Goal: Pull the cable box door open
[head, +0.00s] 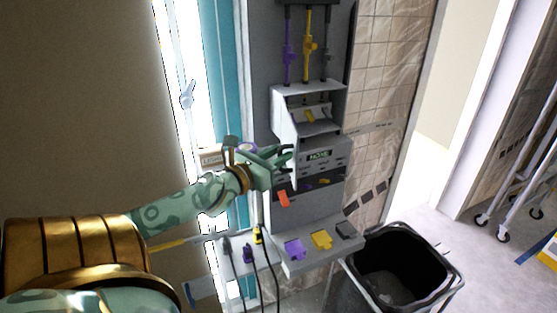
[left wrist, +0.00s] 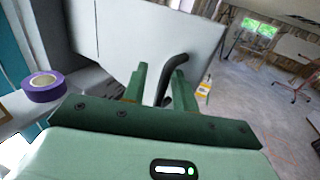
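The cable box (head: 310,92) is a grey box on the upright panel, and its interior shows. Its pale grey door (head: 285,122) stands out at an angle on the box's left side. My left gripper (head: 287,158) is at the door's lower part. In the left wrist view the door (left wrist: 150,35) fills the upper middle, with a black curved handle (left wrist: 174,66). The left gripper's green fingers (left wrist: 160,85) are apart, with the handle between or just beyond them; a gap shows beside the handle. Contact cannot be told. My right gripper is not in view.
A purple tape roll (left wrist: 43,86) lies on a ledge left of the gripper. Coloured plugs and cables hang lower left on the panel. A shelf (head: 318,250) with purple and yellow pieces juts out below. A black bin (head: 440,262) stands at lower right.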

